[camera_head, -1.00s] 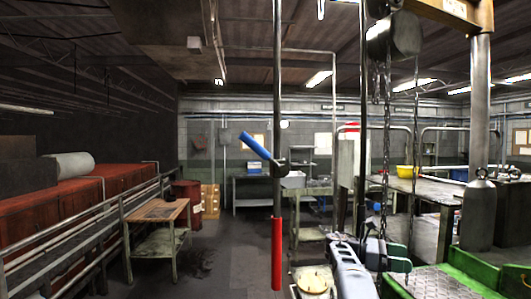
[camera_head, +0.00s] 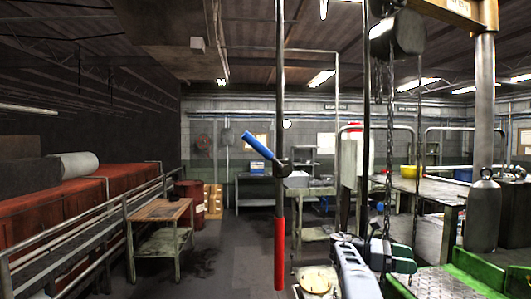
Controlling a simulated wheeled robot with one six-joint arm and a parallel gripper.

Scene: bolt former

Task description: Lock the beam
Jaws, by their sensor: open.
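A tall dark vertical pole stands left of centre. It carries a blue lever (camera_head: 258,145), tilted up to the left from a dark pivot bracket (camera_head: 281,168), and a red sleeve (camera_head: 279,252) on its lower part. A yellowish beam (camera_head: 440,12) crosses the top right, next to a grey steel column. My pale arm rises at the bottom, right of the pole. My gripper (camera_head: 380,212), small and dark with a blue part, appears beside the hanging chain, right of the lever and apart from it in the picture. It is open; its fingers are hard to make out.
A chain (camera_head: 388,130) hangs from a dark hoist drum (camera_head: 398,35). A green machine frame (camera_head: 470,268) and a grey workbench (camera_head: 425,192) stand at right. A wooden-topped table (camera_head: 160,210) and railing are at left. Floor between table and pole is clear.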

